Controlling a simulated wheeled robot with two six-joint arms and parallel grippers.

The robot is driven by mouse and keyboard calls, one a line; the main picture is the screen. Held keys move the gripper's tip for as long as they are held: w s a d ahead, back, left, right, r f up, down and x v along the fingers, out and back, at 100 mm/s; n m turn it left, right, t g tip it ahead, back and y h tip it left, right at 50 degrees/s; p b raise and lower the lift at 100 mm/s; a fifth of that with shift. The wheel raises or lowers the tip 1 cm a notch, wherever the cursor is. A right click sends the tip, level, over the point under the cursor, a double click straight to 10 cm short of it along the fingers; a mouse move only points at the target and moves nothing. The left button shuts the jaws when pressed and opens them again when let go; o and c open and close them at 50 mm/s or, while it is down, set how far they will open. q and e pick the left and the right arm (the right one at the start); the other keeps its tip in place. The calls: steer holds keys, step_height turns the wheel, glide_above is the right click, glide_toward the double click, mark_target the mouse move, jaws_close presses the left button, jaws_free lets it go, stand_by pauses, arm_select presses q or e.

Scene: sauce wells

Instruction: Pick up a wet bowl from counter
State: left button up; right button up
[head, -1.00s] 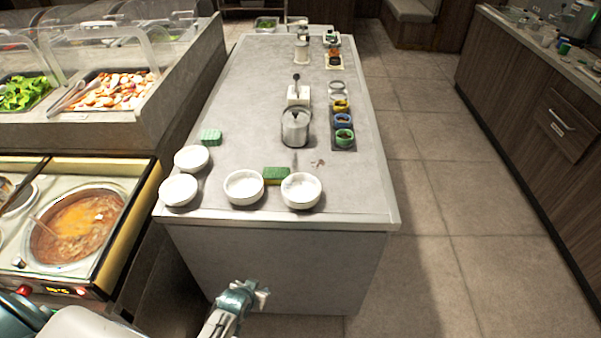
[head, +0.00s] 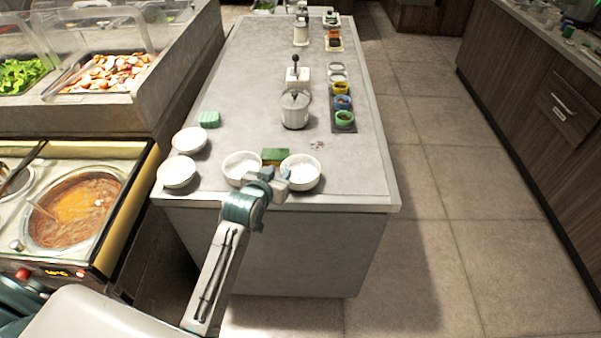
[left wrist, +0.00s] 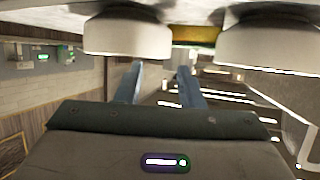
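Several white bowls stand on the counter (head: 365,180) near its front edge: a right bowl (head: 304,178), a middle bowl (head: 240,170), a front-left bowl (head: 177,173) and a back-left bowl (head: 190,141). I cannot tell which is wet. My left gripper (head: 280,182) is at the front edge, between the middle and right bowls and partly covering them. In the left wrist view its two blue fingers (left wrist: 160,82) are apart with nothing between them. Two bowls (left wrist: 127,38) (left wrist: 268,42) show at the top there. My right gripper is not in view.
A green and yellow sponge (head: 275,155) lies behind the two front bowls. A light green sponge (head: 209,119) lies farther left. A metal pot (head: 295,110) and a tray of sauce wells (head: 344,128) stand behind. A soup pot (head: 75,205) is at left. The counter's right front is clear.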

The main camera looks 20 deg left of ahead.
mark_target(283, 166)
arm_select(q)
steer(key=x, duration=0.1)
steer(key=p+x, duration=0.1)
steer(key=x, duration=0.1)
steer(key=p+x, duration=0.1)
steer(key=shift+w+a+f, duration=0.15)
steer(key=shift+w+a, duration=0.15)
steer(key=shift+a, duration=0.1)
steer(key=shift+w+f, duration=0.25)
steer(key=shift+w, duration=0.05)
jaws_close()
